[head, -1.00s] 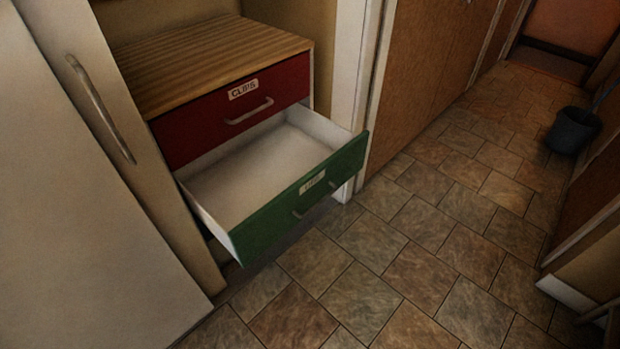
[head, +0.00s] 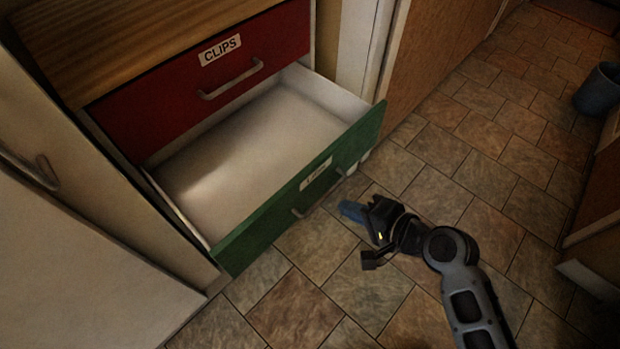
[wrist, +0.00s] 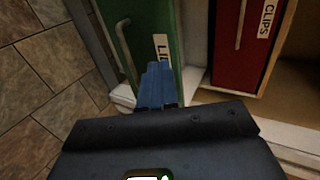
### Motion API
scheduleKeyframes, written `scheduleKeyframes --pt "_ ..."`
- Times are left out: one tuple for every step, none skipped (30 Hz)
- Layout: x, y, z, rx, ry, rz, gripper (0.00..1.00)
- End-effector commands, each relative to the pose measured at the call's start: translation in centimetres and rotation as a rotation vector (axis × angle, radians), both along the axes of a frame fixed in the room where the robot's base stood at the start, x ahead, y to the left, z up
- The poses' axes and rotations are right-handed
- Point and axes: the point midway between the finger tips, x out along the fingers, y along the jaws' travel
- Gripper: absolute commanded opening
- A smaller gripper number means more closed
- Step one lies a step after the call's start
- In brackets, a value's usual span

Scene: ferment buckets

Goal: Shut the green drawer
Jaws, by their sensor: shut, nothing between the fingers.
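The green drawer (head: 300,190) stands pulled well out below the red drawer, and its inside looks empty. Its front has a grey handle (head: 318,198) and a white label. In the wrist view the green front (wrist: 150,35) is turned on its side, with its handle (wrist: 124,50) at the left. My gripper (head: 352,211) is shut and empty, its blue fingers just in front of the green front, right of the handle. In the wrist view the closed fingers (wrist: 157,85) overlap the green front near its label; I cannot tell whether they touch it.
The red drawer (head: 205,80), labelled CLIPS, is shut above, under a wooden top (head: 130,35). A pale cabinet door (head: 70,250) stands at the left. The tiled floor (head: 490,180) is clear, with a dark bucket (head: 597,90) at the far right.

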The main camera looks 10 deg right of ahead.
Motion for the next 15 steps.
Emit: scheduleKeyframes --pt "0.4 0.4 -0.3 0.000 0.001 0.002 0.00" --pt "0.7 0.6 -0.5 0.000 0.001 0.002 0.00" --pt "1.2 0.9 -0.8 -0.002 0.000 0.002 0.00" --pt "1.6 1.2 -1.1 -0.002 -0.002 0.001 0.00" --pt "2.0 1.5 -1.4 -0.002 0.000 0.002 0.00" --pt "2.6 1.9 -1.8 -0.002 -0.002 0.001 0.00" --pt "3.0 2.2 -2.1 -0.003 -0.001 0.002 0.00" --pt "3.4 2.5 -2.4 -0.002 0.000 0.002 0.00" --pt "4.0 2.9 -2.8 -0.002 -0.002 0.001 0.00" --pt "4.4 3.2 -3.1 -0.003 -0.001 0.002 0.00" --pt "4.8 3.5 -3.4 -0.002 -0.002 0.001 0.00" --pt "5.3 3.9 -3.8 -0.003 -0.001 0.002 0.00" --pt "5.7 4.2 -4.1 -0.003 -0.001 0.002 0.00" --pt "6.1 4.5 -4.4 -0.003 -0.002 0.002 0.00" --pt "6.6 4.9 -4.7 -0.004 0.000 0.002 0.00"
